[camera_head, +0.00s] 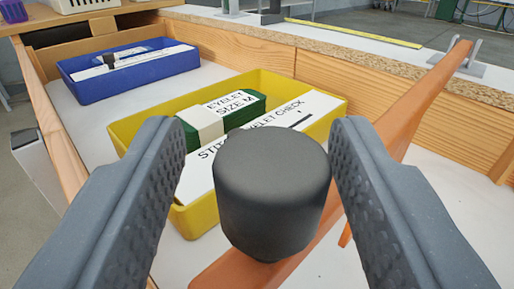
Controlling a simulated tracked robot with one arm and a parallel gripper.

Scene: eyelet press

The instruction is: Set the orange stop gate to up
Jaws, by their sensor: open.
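The orange stop gate (425,97) is a long flat arm that runs from the lower middle to a grey bracket (470,58) at the upper right. It slants across the white surface beside the yellow tray. A black cylindrical knob (272,190) stands at its near end. My gripper (258,150) is open, with one finger on each side of the knob. A small gap shows between the knob and the right finger; the left finger also looks apart from it. The knob hides part of the gate and of the tray.
A yellow tray (120,131) holds a green bundle (245,108) and a printed white card (290,117). A blue tray (85,92) lies farther back on the left. Wooden walls (325,75) bound the white surface (75,108), with a yellow strip (350,33) beyond.

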